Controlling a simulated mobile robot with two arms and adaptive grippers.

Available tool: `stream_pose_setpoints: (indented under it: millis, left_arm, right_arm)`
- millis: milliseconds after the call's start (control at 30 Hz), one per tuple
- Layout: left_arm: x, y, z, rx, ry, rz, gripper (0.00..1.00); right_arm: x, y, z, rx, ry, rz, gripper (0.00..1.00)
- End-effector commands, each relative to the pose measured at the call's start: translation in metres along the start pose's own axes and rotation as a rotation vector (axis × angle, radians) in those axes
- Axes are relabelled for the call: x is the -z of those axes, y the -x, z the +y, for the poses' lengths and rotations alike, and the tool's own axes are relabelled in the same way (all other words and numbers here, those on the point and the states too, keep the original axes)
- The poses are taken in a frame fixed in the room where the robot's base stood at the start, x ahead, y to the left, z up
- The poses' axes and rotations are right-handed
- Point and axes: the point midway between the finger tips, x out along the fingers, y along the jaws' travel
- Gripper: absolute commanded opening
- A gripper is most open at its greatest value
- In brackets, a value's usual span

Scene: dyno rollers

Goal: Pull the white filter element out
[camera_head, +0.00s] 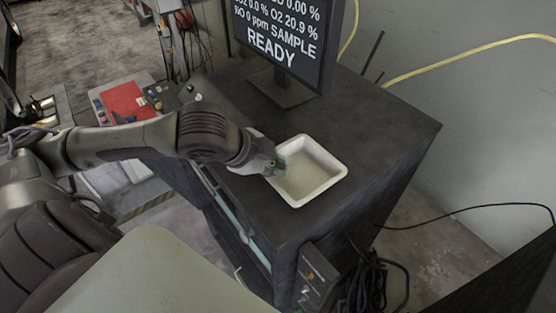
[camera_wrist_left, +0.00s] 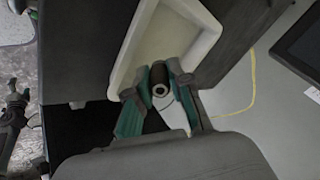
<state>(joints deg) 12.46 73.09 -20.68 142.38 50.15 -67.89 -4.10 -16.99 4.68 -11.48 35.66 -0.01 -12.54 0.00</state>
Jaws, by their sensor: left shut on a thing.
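My left gripper (camera_head: 277,165) is over the left edge of the white tray (camera_head: 333,178) on the black cabinet. In the left wrist view my left gripper (camera_wrist_left: 161,78) has its teal-sided fingers closed on a small hollow cylinder (camera_wrist_left: 160,90). The cylinder has a dark body and a pale ring at its near end, with a dark hole in it. The tray (camera_wrist_left: 126,58) lies behind the fingertips. I cannot tell whether the cylinder touches the tray. A whitish patch shows between the fingers below the cylinder. I cannot make out a clearly white filter element.
The black cabinet top (camera_head: 395,120) is clear right of the tray. A monitor (camera_head: 283,40) reading READY stands behind it. A red panel (camera_head: 124,100) is at the left. A yellow hose (camera_head: 470,55) runs along the wall, and black cables (camera_head: 372,280) hang by the cabinet.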

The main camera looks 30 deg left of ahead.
Motion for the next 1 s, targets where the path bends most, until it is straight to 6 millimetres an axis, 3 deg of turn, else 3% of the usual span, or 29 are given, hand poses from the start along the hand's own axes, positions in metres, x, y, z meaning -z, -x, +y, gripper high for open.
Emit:
stream_pose_setpoints:
  millis: [100, 200, 567, 1000]
  left_arm:
    - [0.006, -0.010, -0.004, 0.000, 0.003, 0.006, 0.00]
    - [0.009, -0.019, -0.007, 0.000, 0.002, 0.004, 0.00]
    - [0.021, -0.051, -0.019, 0.000, 0.001, 0.003, 0.00]
    - [0.015, -0.074, -0.013, -0.001, -0.002, 0.000, 0.00]
  right_arm:
    - [-0.015, 0.001, -0.003, 0.003, 0.000, -0.022, 0.78]
    - [-0.018, 0.001, -0.003, 0.004, 0.000, -0.027, 0.78]
    - [0.003, 0.000, -0.001, 0.001, -0.001, 0.003, 0.78]
    - [-0.003, -0.008, -0.004, 0.004, -0.002, -0.003, 0.78]
